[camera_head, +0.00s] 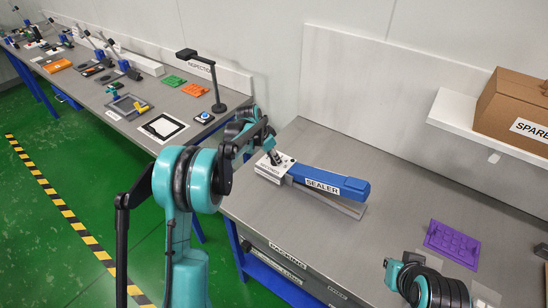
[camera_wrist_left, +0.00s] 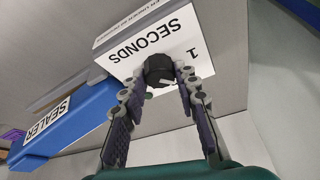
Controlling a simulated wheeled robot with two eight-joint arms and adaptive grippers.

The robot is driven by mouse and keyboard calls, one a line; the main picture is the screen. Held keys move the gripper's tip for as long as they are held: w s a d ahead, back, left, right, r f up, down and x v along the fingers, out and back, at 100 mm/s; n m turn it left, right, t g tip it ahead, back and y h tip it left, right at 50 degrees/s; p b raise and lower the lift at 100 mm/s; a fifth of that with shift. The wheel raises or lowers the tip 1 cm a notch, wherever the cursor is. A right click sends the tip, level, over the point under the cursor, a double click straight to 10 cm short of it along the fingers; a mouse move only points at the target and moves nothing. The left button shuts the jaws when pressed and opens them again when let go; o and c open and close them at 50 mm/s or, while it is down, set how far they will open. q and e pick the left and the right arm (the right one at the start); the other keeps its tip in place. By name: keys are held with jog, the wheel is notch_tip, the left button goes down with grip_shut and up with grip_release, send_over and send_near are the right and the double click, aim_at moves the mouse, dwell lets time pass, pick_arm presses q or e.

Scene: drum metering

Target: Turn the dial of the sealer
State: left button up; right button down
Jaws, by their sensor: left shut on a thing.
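The sealer (camera_head: 325,183) stands on the grey bench, with a long blue arm marked SEALER and a light box at its left end. In the left wrist view the box face (camera_wrist_left: 150,37) carries the word SECONDS and a 1. The black dial (camera_wrist_left: 158,68) sits on that face. My left gripper (camera_wrist_left: 161,80) has its two fingers on either side of the dial, shut on it. In the head view my left gripper (camera_head: 274,157) is over the box and largely covers the dial. My right gripper is not in view; only part of my right arm shows at the lower right.
A purple tray (camera_head: 452,244) lies on the bench at the right. A cardboard box (camera_head: 512,105) sits on a white wall shelf (camera_head: 470,120). A black lamp (camera_head: 215,85) stands on the far bench. The bench is clear around the sealer.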

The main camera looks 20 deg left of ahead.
pick_arm(q)
jog(key=o, duration=1.2)
jog(key=shift+c, duration=0.2)
jog(key=v, duration=1.2)
